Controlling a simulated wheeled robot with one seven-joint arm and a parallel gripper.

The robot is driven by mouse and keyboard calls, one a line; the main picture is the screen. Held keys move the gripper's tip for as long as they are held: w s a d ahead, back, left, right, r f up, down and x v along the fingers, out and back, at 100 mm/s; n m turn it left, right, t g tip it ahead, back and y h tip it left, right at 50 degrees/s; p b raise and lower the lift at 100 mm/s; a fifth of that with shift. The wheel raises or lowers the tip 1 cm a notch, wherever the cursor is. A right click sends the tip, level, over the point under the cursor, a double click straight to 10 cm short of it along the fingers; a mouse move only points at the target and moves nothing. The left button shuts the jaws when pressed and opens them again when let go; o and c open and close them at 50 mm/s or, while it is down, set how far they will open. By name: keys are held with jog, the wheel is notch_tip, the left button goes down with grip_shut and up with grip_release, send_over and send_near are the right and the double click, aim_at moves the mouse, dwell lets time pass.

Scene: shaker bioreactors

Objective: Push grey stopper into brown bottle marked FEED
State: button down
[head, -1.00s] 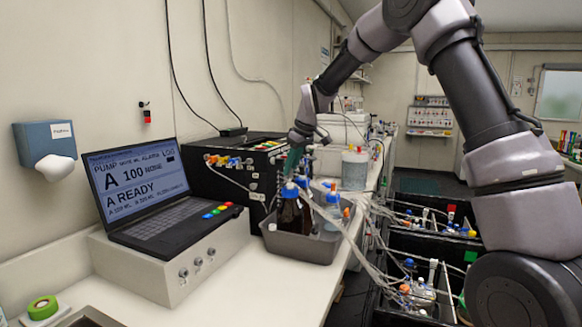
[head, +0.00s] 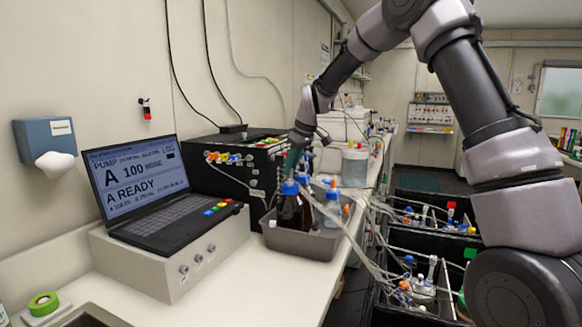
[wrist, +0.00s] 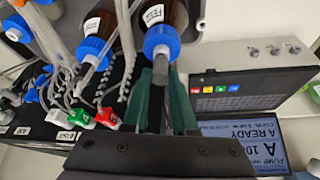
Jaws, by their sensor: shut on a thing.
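The brown bottle marked FEED (wrist: 173,12) shows at the top of the wrist view, with its label and a blue collar (wrist: 158,36) around its neck. A brown bottle (head: 290,212) with a blue top stands in the grey tray in the head view, below my gripper (head: 292,162). In the wrist view my gripper (wrist: 161,78) has green fingers shut on the grey stopper (wrist: 161,56). The stopper overlaps the near edge of the blue collar in the picture. How deep it sits in the neck cannot be told.
The grey tray (head: 302,245) also holds a second brown bottle (wrist: 98,22) and a clear blue-capped bottle (head: 333,208). Tubing and clamps crowd beside the bottles. A laptop (head: 140,190) on a pale box stands left. The front bench (head: 270,293) is clear.

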jog(key=shift+f, duration=0.45)
dwell(0.6)
jog(key=c, duration=0.6)
grip_release()
jog(key=shift+c, duration=0.2)
jog(key=shift+r, duration=0.1)
jog(key=s+d+r+m+t, duration=0.1)
jog(key=s+d+r+m, duration=0.1)
jog(key=s+d+r, duration=0.45)
jog(key=s+d+r+m, duration=0.1)
jog(key=s+d+r, duration=0.25)
jog(key=r, duration=0.55)
jog(key=s+d+m+t, duration=0.1)
jog(key=s+d+m, duration=0.5)
jog(key=s, duration=0.6)
jog(key=s+d+m+t+h, duration=0.1)
jog(key=s+d+m+t, duration=0.1)
jog(key=s+d+m, duration=0.3)
jog(key=s+d, duration=0.4)
jog(key=s, duration=0.4)
jog(key=shift+d+f+m+h, duration=0.15)
jog(key=shift+d+m+h, duration=0.15)
jog(key=shift+m, duration=0.1)
